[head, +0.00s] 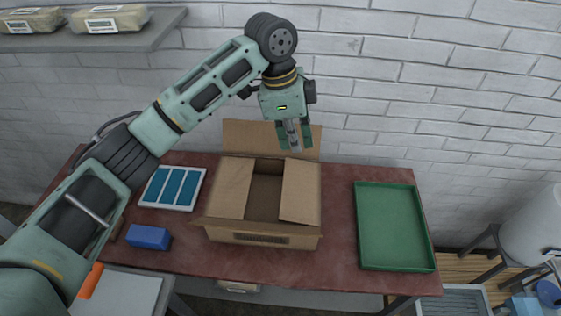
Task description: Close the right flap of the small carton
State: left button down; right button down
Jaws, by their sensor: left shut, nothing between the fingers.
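The small carton (217,234) stands open near the middle of the red-brown table. Its right flap (301,192) lies folded inward over the right part of the opening. Its left flap (232,188) lies inward over the left part, and a dark gap (264,193) shows the inside between them. The back flap (248,138) stands up behind the opening. The front flap appears folded outward. My left gripper (294,148) points down, shut and empty, in front of the back flap's right part in the picture. I cannot tell whether it touches it. My right gripper is not in view.
A green tray (358,224) lies right of the carton. A white tray with blue panels (172,187) and a blue block (148,237) lie left. A grey shelf (150,37) with packages (109,18) hangs at the upper left. A brick wall stands behind the table.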

pick_arm(q)
jog(key=p, duration=0.3)
send_over(304, 190)
jog(key=f, duration=1.1)
jog(key=shift+a, duration=0.35)
jog(key=shift+s+f, duration=0.1)
jog(key=shift+f, duration=0.3)
jog(key=shift+a+f, duration=0.1)
jog(key=shift+f, duration=0.5)
